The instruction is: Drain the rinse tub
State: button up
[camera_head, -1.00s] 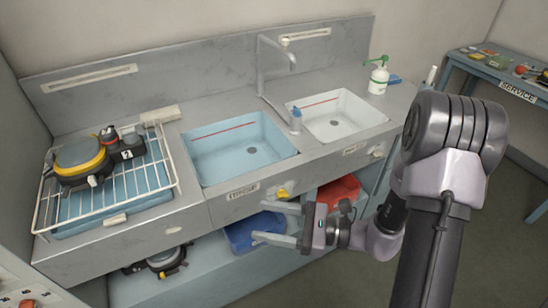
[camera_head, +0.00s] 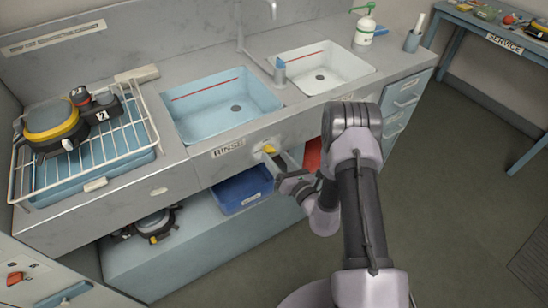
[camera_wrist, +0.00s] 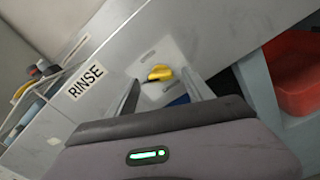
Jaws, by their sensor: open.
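The rinse tub (camera_head: 205,112) is the light-blue basin in the counter, with a red line on its back wall and a dark round drain in its floor. I cannot tell whether it holds water. The RINSE label (camera_head: 228,149) is on the front panel below it and also shows in the wrist view (camera_wrist: 86,82). A yellow valve handle (camera_head: 269,149) sits right of that label. In the wrist view the yellow handle (camera_wrist: 160,73) is just ahead of and between my fingers. My gripper (camera_head: 279,165) is open at the panel; contact is not clear.
A white basin (camera_head: 325,68) is right of the tub. A wire rack (camera_head: 130,135) with yellow-and-black gear is at left. A blue bin (camera_head: 243,190) and a red bin (camera_wrist: 295,75) are under the counter. A service table (camera_head: 490,35) stands at back right.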

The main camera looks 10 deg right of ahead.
aim_at(269, 151)
jog(key=shift+x, duration=1.1)
jog(key=c, duration=1.3)
jog(key=n+b, duration=0.1)
jog(key=n, duration=0.1)
jog(key=shift+f+n, duration=0.1)
jog(key=shift+n, duration=0.3)
grip_shut()
jog(key=shift+n+b, duration=0.3)
jog(key=shift+n, duration=0.8)
jog(key=o, duration=1.3)
grip_release()
jog(key=shift+s, duration=0.1)
